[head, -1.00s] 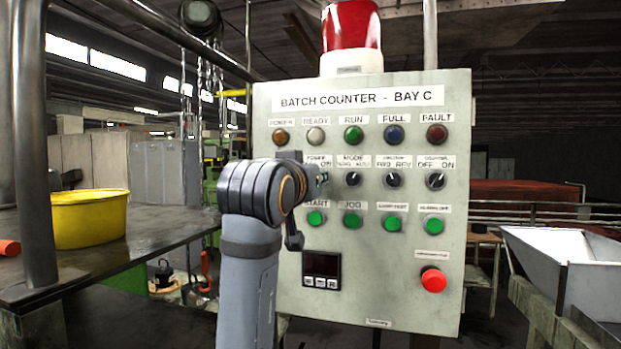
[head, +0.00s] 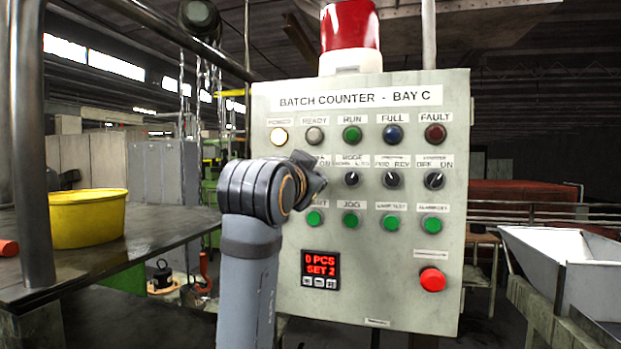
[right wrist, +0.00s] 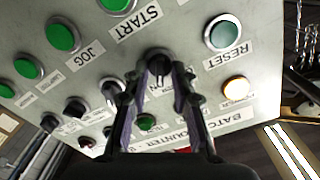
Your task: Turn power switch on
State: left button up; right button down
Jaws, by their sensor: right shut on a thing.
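The power switch is a black rotary knob (right wrist: 158,66) on the grey control panel (head: 360,270), in the left of the knob row. In the head view my right arm's wrist hides it. In the right wrist view my right gripper (right wrist: 152,85) has a finger on each side of the knob and is shut on it. The power lamp (head: 279,136) above it glows yellow-white; it also shows lit in the right wrist view (right wrist: 236,88). The counter display (head: 320,263) is lit red and reads "0 PCS SET 2". My left gripper is not in view.
Other black knobs (head: 392,179) and green buttons (head: 351,220) sit close by on the panel. A red button (head: 432,279) is at lower right. A table with a yellow tub (head: 87,219) stands left, a white hopper (head: 565,265) right.

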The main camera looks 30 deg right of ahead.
aim_at(316, 126)
dwell(0.4)
jog(key=c, duration=1.1)
grip_release()
notch_tip(316, 126, up, 10)
jog(key=shift+r, duration=0.1)
